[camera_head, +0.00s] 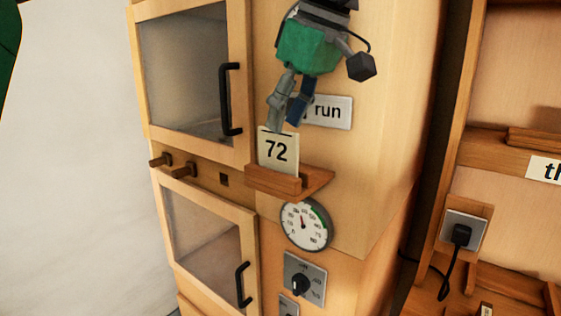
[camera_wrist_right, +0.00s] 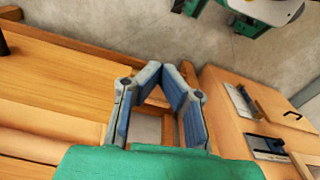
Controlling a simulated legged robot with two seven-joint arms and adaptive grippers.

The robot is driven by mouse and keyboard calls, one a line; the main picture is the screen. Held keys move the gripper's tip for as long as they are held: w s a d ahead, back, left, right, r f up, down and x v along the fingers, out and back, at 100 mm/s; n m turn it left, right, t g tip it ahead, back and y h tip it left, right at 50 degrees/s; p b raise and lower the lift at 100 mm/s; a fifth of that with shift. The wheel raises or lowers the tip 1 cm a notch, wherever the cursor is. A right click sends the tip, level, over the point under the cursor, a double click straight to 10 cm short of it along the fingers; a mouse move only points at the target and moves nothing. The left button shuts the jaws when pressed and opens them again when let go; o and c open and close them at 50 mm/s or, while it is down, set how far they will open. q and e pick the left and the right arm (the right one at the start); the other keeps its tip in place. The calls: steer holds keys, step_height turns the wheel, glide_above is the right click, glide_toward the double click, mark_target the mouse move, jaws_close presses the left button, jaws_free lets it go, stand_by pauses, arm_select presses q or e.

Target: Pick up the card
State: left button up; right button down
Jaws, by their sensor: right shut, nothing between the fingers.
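The card (camera_head: 277,153), pale with "72" on it, stands upright in a small wooden holder (camera_head: 273,182) on the cabinet front. My left gripper (camera_head: 284,126) points down at the card's top edge, its fingertips apart, one overlapping the top of the card in the head view. Whether the fingers touch the card I cannot tell. My right gripper (camera_wrist_right: 168,70) shows in the right wrist view with its fingertips together and nothing between them, away from the card.
A "run" label (camera_head: 333,112) is behind the left gripper. A dial gauge (camera_head: 305,225) and a knob plate (camera_head: 304,281) are below the holder. Glass doors with black handles (camera_head: 230,99) are to the left. A socket with a plug (camera_head: 461,236) is at the right.

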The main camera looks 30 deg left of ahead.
mark_target(273, 150)
arm_select(q)
steer(key=x, duration=0.3)
steer(key=b+x, duration=0.1)
steer(key=x, duration=0.1)
steer(key=shift+s+a+f, duration=0.1)
steer(key=shift+s+f, duration=0.25)
steer(key=shift+w+a+f, duration=0.1)
steer(key=shift+a+f, duration=0.15)
steer(key=shift+f, duration=0.05)
steer(key=shift+r, duration=0.1)
steer(key=shift+c, duration=0.4)
steer(key=shift+d, duration=0.15)
jaws_close()
